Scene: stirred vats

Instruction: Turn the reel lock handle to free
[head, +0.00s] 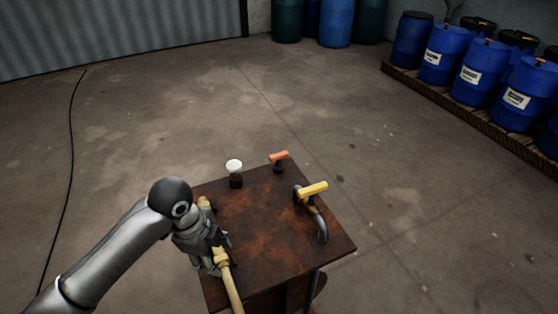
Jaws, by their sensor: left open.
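A rusty brown stand top (270,225) carries several fittings. A yellow handle (313,188) sits on a grey bent pipe at the right. A white round knob (234,166) stands on a dark base at the back left. No label shows which one is the reel lock handle. My left gripper (222,250) is open at the stand's left edge, beside or over a pale yellow bar (231,285); whether they touch is unclear. My right gripper is not in view.
Blue drums (482,67) stand on a wooden pallet (455,105) at the right. More drums (337,22) stand at the back wall. A black cable (71,150) lies on the floor at left. The concrete floor between is clear.

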